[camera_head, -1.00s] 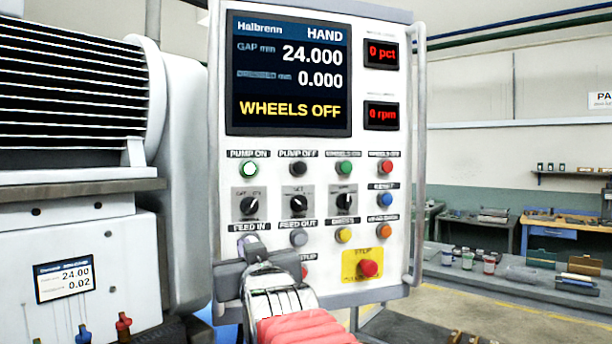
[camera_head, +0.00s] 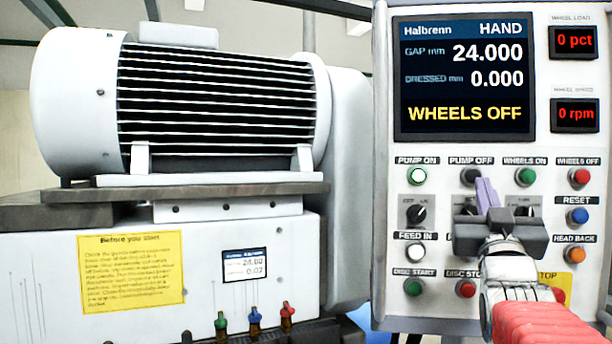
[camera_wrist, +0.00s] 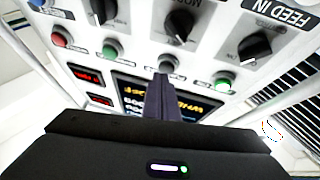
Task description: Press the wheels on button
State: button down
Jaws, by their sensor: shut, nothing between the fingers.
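The green WHEELS ON button (camera_head: 526,176) is in the top button row of the white control panel, and it also shows in the wrist view (camera_wrist: 112,48). My gripper (camera_head: 484,184) is shut and empty in front of the panel, left of and slightly below this button. Its tips overlap the edge of the dark PUMP OFF button (camera_head: 471,176) in the head view. In the wrist view the tips (camera_wrist: 161,78) appear close to PUMP OFF (camera_wrist: 167,65); whether they touch cannot be told. The screen (camera_head: 464,80) reads WHEELS OFF.
The red WHEELS OFF button (camera_head: 580,177) is right of WHEELS ON. The lit PUMP ON button (camera_head: 418,176) is at the row's left end. Rotary knobs lie below, partly hidden by my gripper. A large white motor (camera_head: 190,95) stands left of the panel.

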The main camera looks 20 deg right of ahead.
aim_at(528, 176)
jog(key=s+d+n+h, duration=0.1)
jog(key=s+d+h, duration=0.1)
jog(key=s, duration=0.4)
jog(key=s+d+r+g+h, duration=0.1)
jog(key=s+d+h, duration=0.1)
jog(key=s, duration=0.4)
jog(key=shift+d+n+h, duration=0.3)
jog(key=shift+d+n, duration=0.1)
jog(key=shift+d, duration=0.35)
jog(key=shift+w+d, duration=0.7)
jog(key=shift+w, duration=0.6)
jog(key=shift+w+d, duration=0.65)
jog(key=shift+w, duration=0.6)
jog(key=shift+w+d, duration=0.7)
jog(key=shift+w, duration=0.6)
jog(key=shift+w+d+r, duration=0.1)
jog(key=shift+w+d, duration=0.1)
jog(key=shift+w, duration=0.15)
